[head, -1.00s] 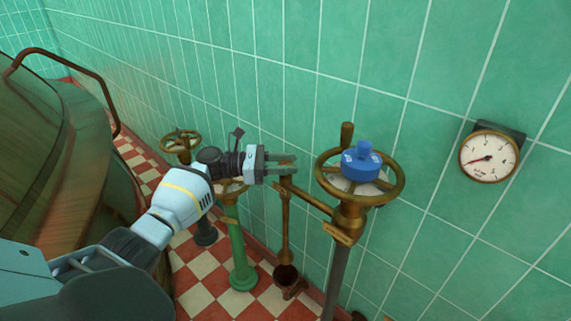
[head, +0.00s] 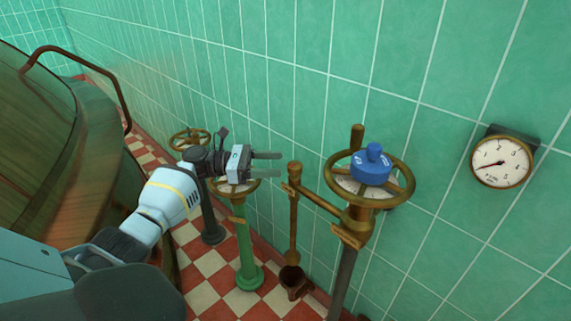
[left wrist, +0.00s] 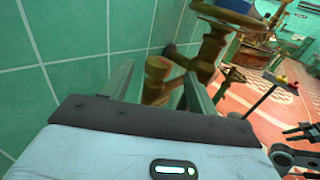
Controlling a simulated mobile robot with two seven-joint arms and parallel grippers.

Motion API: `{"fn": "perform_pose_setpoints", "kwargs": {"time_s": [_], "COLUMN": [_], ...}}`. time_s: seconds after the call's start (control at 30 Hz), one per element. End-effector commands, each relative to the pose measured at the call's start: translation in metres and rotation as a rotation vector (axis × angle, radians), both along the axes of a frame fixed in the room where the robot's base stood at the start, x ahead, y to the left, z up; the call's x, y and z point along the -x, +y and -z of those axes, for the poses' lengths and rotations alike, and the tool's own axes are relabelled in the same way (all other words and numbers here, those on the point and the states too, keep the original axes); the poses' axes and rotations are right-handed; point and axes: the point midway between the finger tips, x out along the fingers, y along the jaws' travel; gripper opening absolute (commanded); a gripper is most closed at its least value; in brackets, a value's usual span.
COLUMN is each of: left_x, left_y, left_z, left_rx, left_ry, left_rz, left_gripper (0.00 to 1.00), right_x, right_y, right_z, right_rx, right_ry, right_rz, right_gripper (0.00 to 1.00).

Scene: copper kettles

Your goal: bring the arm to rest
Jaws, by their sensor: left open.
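My left arm comes in from the left in the head view. Its gripper (head: 267,164) is open and empty, with its fingers pointing right towards the brass pipe fitting, left of the brass handwheel. In the left wrist view the two fingers of my left gripper (left wrist: 155,88) stand apart. The brass pipe (left wrist: 157,75) shows beyond and between them, and I see no grip on it. My right gripper is not clearly seen in the head view; dark arm parts show at the lower right of the left wrist view.
A brass handwheel (head: 409,187) with a blue knob (head: 371,167) stands to the right. A round gauge (head: 502,161) hangs on the tiled wall. A green post (head: 245,251) and a smaller handwheel (head: 190,139) stand behind my arm. A large copper kettle (head: 85,160) is at left.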

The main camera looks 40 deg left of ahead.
Motion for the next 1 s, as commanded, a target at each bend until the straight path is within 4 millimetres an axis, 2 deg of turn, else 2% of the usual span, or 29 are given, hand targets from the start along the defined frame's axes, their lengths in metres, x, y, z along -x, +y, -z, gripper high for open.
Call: {"fn": "perform_pose_setpoints", "kwargs": {"time_s": [0.2,0.77,0.87,0.97,1.0], "left_x": [0.009,0.01,0.009,0.008,0.007], "left_y": [0.011,0.011,0.012,0.012,0.012], "left_z": [0.0,0.0,-0.009,-0.034,-0.049], "left_rx": [0.0,0.0,0.0,-0.001,0.0], "left_ry": [0.0,0.0,-0.006,-0.023,-0.033], "left_rz": [0.0,0.0,0.0,0.0,0.0], "left_gripper": [0.59,0.59,0.59,0.59,0.59], "right_x": [-0.001,-0.001,-0.002,-0.005,-0.007], "right_y": [0.0,0.0,0.0,0.0,0.0], "right_z": [-0.001,-0.001,-0.006,-0.021,-0.029], "right_rx": [-0.001,0.0,-0.001,0.0,-0.001], "right_ry": [-0.003,-0.002,-0.006,-0.016,-0.022], "right_rz": [0.0,0.0,0.0,0.0,0.0], "right_gripper": [0.36,0.36,0.36,0.36,0.36]}}
